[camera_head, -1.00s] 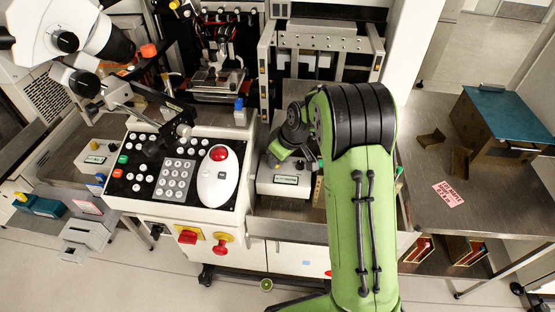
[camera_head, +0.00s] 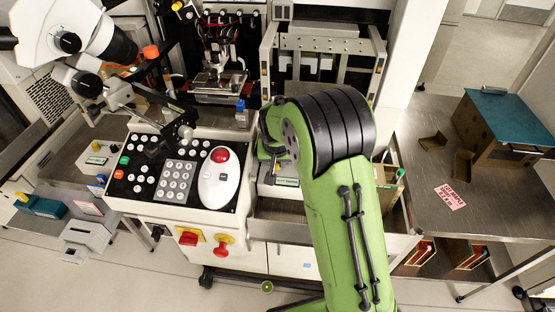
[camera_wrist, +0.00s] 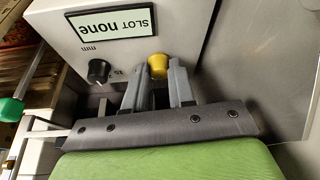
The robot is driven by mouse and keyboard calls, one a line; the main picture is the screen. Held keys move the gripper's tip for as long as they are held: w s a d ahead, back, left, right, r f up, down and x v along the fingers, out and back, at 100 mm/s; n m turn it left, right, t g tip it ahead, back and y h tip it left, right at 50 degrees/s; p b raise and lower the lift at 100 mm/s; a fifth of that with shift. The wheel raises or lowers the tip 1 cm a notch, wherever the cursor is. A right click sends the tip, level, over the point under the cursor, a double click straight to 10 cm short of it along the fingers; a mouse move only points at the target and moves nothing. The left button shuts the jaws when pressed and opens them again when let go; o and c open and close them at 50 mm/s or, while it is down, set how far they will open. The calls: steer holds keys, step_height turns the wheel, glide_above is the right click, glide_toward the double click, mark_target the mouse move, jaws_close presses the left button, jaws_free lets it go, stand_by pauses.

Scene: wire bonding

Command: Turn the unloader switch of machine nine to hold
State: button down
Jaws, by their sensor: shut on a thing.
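The unloader control box (camera_wrist: 125,20) fills the upper part of the wrist view, with a display reading "SLOT none" upside down. A yellow knob (camera_wrist: 157,65) and a black knob (camera_wrist: 99,71) sit on its face. My gripper (camera_wrist: 160,80) is shut on the yellow knob, one finger on each side. No position marks beside the yellow knob can be read. In the head view the box (camera_head: 265,189) is right of the console, and my green arm hides its knobs and my gripper's fingers.
The console (camera_head: 146,190) with buttons and a white trackball mouse (camera_head: 219,178) is left of the box. Another small box (camera_head: 98,152) stands farther left. A steel table (camera_head: 485,215) with a blue-topped carton (camera_head: 508,115) is at right.

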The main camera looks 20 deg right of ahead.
steer(key=shift+m, duration=0.6)
steer(key=shift+h, duration=0.3)
steer(key=c, duration=0.9)
jaws_free()
steer(key=shift+c, duration=0.2)
steer(key=p+v, duration=0.4)
steer(key=v, duration=1.1)
steer(key=shift+r+p, duration=0.35)
steer(key=shift+p, duration=0.05)
steer(key=shift+s, duration=0.1)
